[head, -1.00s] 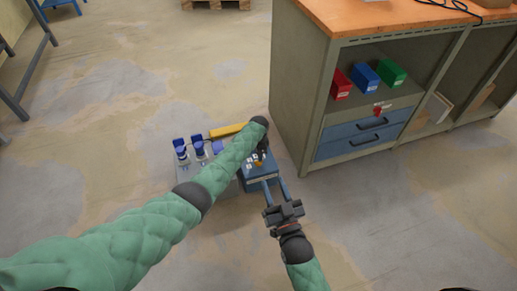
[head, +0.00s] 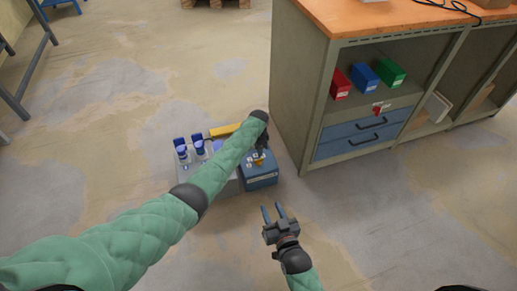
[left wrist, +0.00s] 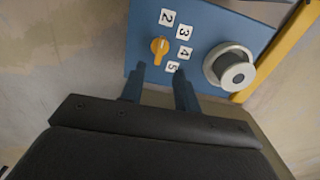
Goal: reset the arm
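The blue box (head: 262,180) stands on the floor, partly hidden behind my left arm. In the left wrist view, its blue panel (left wrist: 208,22) carries an orange knob (left wrist: 160,46), white number labels and a round grey-and-white part (left wrist: 230,68). My left gripper (head: 262,150) is above this box, mostly hidden by its own arm in the head view. In the left wrist view its two fingers (left wrist: 159,82) are apart with nothing between them, near the orange knob. My right gripper (head: 272,210) is open and empty, in front of the blue box and clear of it.
A grey box (head: 182,172) with several blue-capped parts sits left of the blue box, with a yellow bar (head: 224,131) behind. A workbench (head: 312,105) with blue drawers and red, blue and green bins stands at right. Floor at left and front is open.

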